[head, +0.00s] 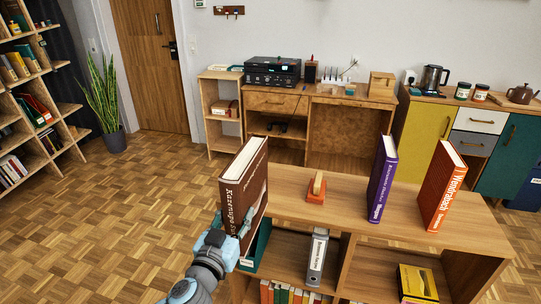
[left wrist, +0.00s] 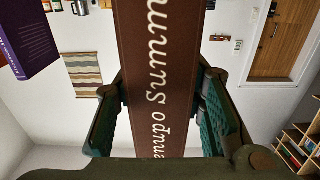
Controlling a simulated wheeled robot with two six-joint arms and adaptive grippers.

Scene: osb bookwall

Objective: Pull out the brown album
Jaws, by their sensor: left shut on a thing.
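The brown album (head: 243,186) is a thick upright book with a brown spine and light lettering, at the left end of the low wooden shelf unit. My left gripper (head: 236,225) is shut on its lower spine part. In the left wrist view the brown spine (left wrist: 160,75) stands between the two green finger pads (left wrist: 160,118). The album appears slightly tilted; whether its base touches the shelf top is hidden. My right gripper is not in view.
A grey binder (head: 317,258) and several books stand below. The floor (head: 130,200) to the left is clear.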

